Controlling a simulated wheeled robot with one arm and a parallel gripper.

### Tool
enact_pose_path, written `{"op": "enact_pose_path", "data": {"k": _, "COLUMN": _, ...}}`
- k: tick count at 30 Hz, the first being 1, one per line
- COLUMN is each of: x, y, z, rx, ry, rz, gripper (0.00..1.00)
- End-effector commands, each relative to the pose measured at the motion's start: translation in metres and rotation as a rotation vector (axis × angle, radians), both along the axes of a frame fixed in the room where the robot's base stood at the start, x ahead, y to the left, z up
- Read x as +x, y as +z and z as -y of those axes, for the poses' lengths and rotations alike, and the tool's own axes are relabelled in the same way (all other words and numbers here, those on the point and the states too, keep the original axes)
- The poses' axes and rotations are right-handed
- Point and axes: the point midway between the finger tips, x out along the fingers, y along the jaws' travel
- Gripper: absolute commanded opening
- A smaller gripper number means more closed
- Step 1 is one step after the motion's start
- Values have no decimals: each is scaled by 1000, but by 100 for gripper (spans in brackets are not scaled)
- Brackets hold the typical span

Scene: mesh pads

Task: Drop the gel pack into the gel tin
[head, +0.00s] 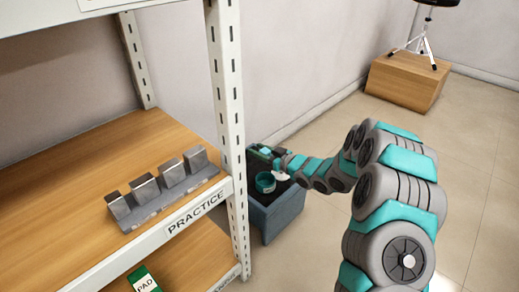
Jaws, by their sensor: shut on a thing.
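My gripper (283,165) is small and far off, at the end of my grey and teal arm, above a dark blue-grey bin-like stand beside the shelf post. It is shut on a small whitish thing, seemingly the gel pack (281,176), which hangs just under it. A round teal tin (265,187), seemingly the gel tin, stands on the stand just left of and below the pack. The pack appears beside the tin's right rim; whether it is over the opening cannot be told. The fingertips are too small to make out.
The blue-grey stand (282,217) also bears a green item (260,153) behind the tin. A shelf post (228,110) rises close to its left. Metal blocks (171,171) stand on the shelf marked PRACTICE. The floor at right is clear up to a wooden box (407,82).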

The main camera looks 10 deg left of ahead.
Motion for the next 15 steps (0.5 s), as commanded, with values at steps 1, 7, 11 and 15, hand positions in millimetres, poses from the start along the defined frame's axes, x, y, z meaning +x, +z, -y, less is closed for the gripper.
{"op": "enact_pose_path", "data": {"k": 1, "x": 0, "y": -9, "z": 0, "rx": 1, "ry": 0, "rz": -1, "gripper": 0}}
{"op": "enact_pose_path", "data": {"k": 7, "x": 0, "y": -33, "z": 0, "rx": 2, "ry": -1, "rz": -2, "gripper": 0}}
{"op": "enact_pose_path", "data": {"k": 11, "x": 0, "y": -44, "z": 0, "rx": 2, "ry": -1, "rz": -2, "gripper": 0}}
{"op": "enact_pose_path", "data": {"k": 15, "x": 0, "y": -48, "z": 0, "rx": 1, "ry": -2, "rz": -1, "gripper": 0}}
